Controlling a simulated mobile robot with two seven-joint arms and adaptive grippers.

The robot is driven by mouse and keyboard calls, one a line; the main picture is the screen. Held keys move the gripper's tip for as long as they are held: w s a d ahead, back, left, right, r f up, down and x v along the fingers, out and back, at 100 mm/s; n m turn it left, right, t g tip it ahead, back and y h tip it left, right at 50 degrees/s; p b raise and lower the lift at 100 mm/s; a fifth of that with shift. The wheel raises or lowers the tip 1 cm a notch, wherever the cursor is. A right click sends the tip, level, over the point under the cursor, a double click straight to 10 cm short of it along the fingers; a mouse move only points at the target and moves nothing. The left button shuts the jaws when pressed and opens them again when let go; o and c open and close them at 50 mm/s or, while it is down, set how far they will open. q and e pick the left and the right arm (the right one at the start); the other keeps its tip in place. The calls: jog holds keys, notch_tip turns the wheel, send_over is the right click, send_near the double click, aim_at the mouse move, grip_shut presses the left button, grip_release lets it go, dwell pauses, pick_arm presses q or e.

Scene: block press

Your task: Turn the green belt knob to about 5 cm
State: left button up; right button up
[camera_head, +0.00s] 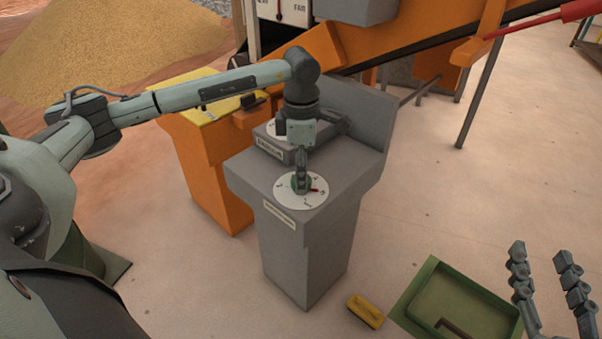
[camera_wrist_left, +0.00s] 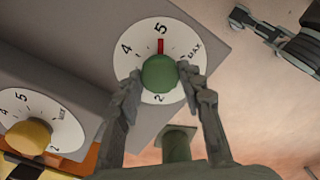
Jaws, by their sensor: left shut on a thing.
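The green belt knob (camera_wrist_left: 160,74) sits at the middle of a white dial (camera_wrist_left: 142,48) marked with numbers, 2, 4, 5 and MAX among them. Its red pointer (camera_wrist_left: 161,46) is at the 5 in the left wrist view. My left gripper (camera_head: 301,184) comes down from above and is shut on the green knob, a finger on each side. My right gripper (camera_head: 548,285) stands empty at the lower right, its fingers apart.
A yellow knob (camera_wrist_left: 28,137) on a second dial stands beside it. An orange stand (camera_head: 205,165) is behind left. A green tray (camera_head: 446,298) and a yellow block (camera_head: 366,310) lie on the floor at the lower right.

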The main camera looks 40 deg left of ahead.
pick_arm(q)
jog(key=o, duration=1.2)
jog(key=shift+c, duration=0.2)
notch_tip(320, 180, up, 12)
